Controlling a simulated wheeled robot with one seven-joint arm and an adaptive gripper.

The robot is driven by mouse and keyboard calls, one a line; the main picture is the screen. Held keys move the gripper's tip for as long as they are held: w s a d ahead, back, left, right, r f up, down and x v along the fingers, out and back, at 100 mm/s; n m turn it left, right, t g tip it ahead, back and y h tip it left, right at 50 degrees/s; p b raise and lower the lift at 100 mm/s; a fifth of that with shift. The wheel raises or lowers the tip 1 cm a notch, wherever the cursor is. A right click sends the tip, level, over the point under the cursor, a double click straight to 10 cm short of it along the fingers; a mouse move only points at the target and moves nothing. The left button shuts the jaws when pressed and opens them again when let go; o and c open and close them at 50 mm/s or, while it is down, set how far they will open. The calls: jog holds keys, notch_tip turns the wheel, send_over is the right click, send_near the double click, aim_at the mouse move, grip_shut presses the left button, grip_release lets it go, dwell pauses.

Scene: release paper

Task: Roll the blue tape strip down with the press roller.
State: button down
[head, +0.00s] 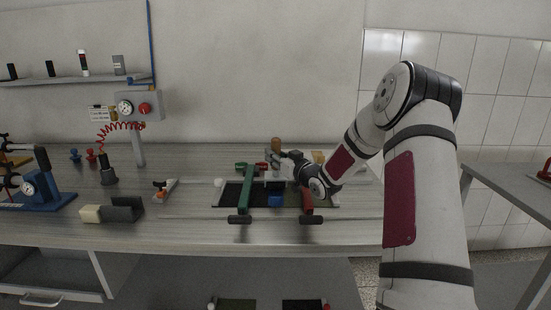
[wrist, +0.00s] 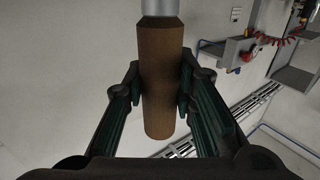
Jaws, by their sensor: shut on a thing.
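My gripper (wrist: 162,88) is shut on the brown handle of the press roller (wrist: 160,110) in the wrist view, with a finger on each side of it. A grey metal part of the roller shows at the top edge of that view. In the head view the handle of the press roller (head: 276,145) stands up at my gripper (head: 280,157), above the work area at the middle of the bench. A small blue piece (head: 276,200) lies below it, between a green bar and a red bar; I cannot tell whether it is the tape strip. The roller's contact with the surface is unclear.
The green bar (head: 244,190) and red bar (head: 306,192) flank the work area on the bench (head: 200,234). A grey post with a gauge box (head: 138,106), a dark block (head: 122,208) and a blue fixture (head: 45,195) stand to the left.

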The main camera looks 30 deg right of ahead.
jog(key=shift+w+d+f, duration=0.15)
jog(key=shift+w+d, duration=0.05)
jog(key=shift+w, duration=0.1)
jog(key=shift+w+d, duration=0.3)
jog(key=shift+w, duration=0.15)
jog(key=shift+w+r, duration=0.1)
jog(key=shift+r, duration=0.1)
